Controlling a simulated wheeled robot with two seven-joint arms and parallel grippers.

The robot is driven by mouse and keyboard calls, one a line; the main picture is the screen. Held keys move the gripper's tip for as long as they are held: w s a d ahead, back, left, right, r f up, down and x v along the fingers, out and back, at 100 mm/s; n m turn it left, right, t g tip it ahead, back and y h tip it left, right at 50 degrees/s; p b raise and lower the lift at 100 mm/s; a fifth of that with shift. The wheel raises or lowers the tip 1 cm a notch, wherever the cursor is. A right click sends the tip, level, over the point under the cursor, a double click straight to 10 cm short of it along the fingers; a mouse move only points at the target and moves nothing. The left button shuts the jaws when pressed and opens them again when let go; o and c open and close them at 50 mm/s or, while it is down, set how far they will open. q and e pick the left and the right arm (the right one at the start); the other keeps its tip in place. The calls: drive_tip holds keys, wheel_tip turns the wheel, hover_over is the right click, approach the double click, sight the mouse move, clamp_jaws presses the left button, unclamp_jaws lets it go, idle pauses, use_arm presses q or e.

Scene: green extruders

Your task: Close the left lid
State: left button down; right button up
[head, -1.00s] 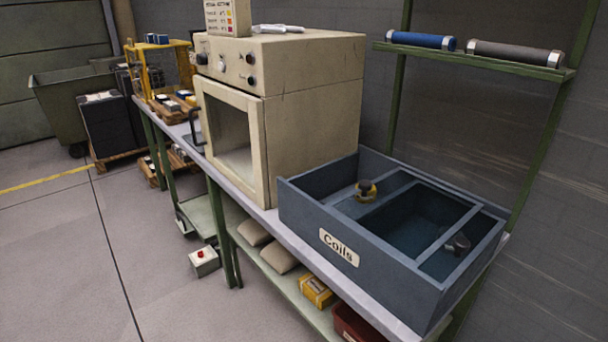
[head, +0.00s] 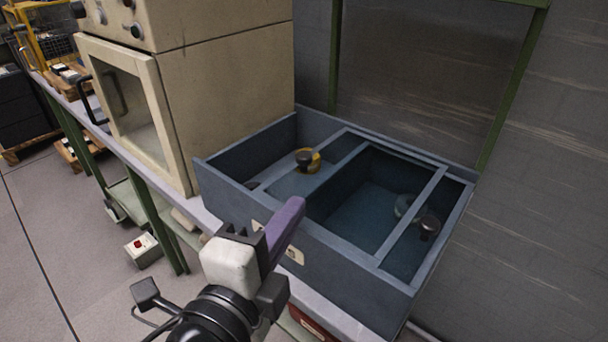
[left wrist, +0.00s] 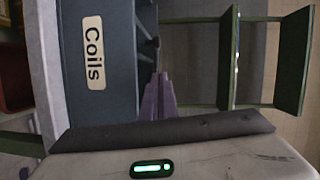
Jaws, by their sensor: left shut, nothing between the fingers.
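A blue-grey box (head: 240,210) labelled "Coils" stands on the bench. Inside its left part, a teal panel (head: 290,185) carries a dark knob with a yellow ring (head: 308,160); this looks like the left lid. The middle compartment (head: 365,215) is open. Another dark knob (head: 428,228) is at the right. My left gripper (head: 294,208) has purple fingers, shut and empty, in front of the box's labelled side and partly covering the label. In the left wrist view the fingers (left wrist: 159,84) point along the box beside its label (left wrist: 93,52). My right gripper is out of view.
A cream oven (head: 225,100) stands close to the left of the box on the bench. A green post (head: 510,90) and a wall are behind and to the right. The floor in front of the bench is clear at left, apart from a small red-button box (head: 141,248).

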sight(303, 188)
use_arm(q)
drive_tip(key=b+x, duration=0.2)
drive_tip(key=x, duration=0.6)
drive_tip(key=shift+w+d, duration=0.25)
drive_tip(key=shift+w, duration=0.05)
drive_tip(key=shift+w+a+f, duration=0.1)
drive_tip(key=shift+w+a, duration=0.2)
drive_tip(key=shift+w, duration=0.3)
drive_tip(key=shift+w+a+f, duration=0.1)
drive_tip(key=shift+w+a, duration=0.2)
drive_tip(key=shift+w, duration=0.3)
drive_tip(key=shift+w+a+f, duration=0.1)
drive_tip(key=shift+w+a, duration=0.2)
drive_tip(key=shift+w, duration=0.25)
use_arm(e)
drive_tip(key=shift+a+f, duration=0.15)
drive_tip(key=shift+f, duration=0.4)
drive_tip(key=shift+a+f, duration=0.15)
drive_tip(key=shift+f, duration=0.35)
